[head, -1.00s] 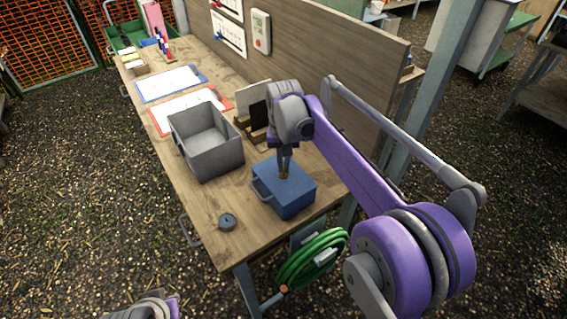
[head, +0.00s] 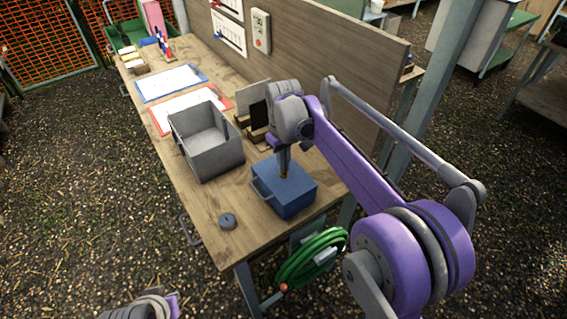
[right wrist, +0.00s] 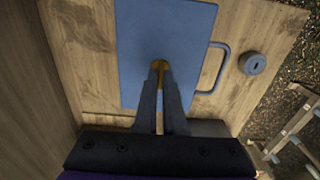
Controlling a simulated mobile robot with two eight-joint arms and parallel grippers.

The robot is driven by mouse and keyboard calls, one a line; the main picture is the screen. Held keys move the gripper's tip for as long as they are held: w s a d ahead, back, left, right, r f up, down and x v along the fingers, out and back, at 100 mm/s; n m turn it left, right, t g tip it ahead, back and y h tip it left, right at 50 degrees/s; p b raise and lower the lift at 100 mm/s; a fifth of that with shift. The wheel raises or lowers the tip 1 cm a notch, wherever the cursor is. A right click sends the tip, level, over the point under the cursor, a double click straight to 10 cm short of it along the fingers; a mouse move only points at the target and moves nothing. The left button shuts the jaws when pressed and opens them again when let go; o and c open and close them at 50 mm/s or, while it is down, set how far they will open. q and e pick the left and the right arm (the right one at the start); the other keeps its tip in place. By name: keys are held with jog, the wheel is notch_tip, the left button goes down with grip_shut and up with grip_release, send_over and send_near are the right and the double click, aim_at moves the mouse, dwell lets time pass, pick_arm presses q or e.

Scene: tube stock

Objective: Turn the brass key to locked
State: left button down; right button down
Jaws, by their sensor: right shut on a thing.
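The brass key (right wrist: 160,66) stands in the top face of a blue box (head: 292,192) on the wooden table. My right gripper (head: 284,174) points down over the box and is shut on the key. The right wrist view shows both fingers (right wrist: 161,72) on either side of the key's head. The fingers cover most of the key, and I cannot read any lock marks. Part of my left arm (head: 148,306) shows at the bottom edge of the head view; its fingers are not visible.
A grey open bin (head: 222,160) stands behind the blue box. A dark round puck (head: 227,221) lies near the table's front edge. Clipboards (head: 170,82) lie farther back. A wooden panel (head: 330,62) rises along the right side. A green hose (head: 310,258) hangs below the table.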

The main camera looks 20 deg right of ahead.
dwell(0.4)
jog(key=c, duration=1)
grip_release()
jog(key=shift+r, duration=0.1)
notch_tip(320, 180, up, 11)
jog(key=shift+f+p, duration=0.2)
jog(key=shift+p, duration=0.25)
jog(key=s+d+f+m+t, duration=0.1)
jog(key=s+f+t, duration=0.1)
jog(key=s+f, duration=0.3)
jog(key=s+d+f+m+t, duration=0.1)
jog(key=s+f, duration=0.4)
jog(key=s, duration=0.7)
jog(key=s+d+f+m+t, duration=0.1)
jog(key=s+f+m+t, duration=0.1)
jog(key=s+f, duration=0.3)
jog(key=s, duration=0.4)
jog(key=shift+s+f+t, duration=0.15)
jog(key=shift+s+t, duration=0.05)
jog(key=shift+t, duration=0.1)
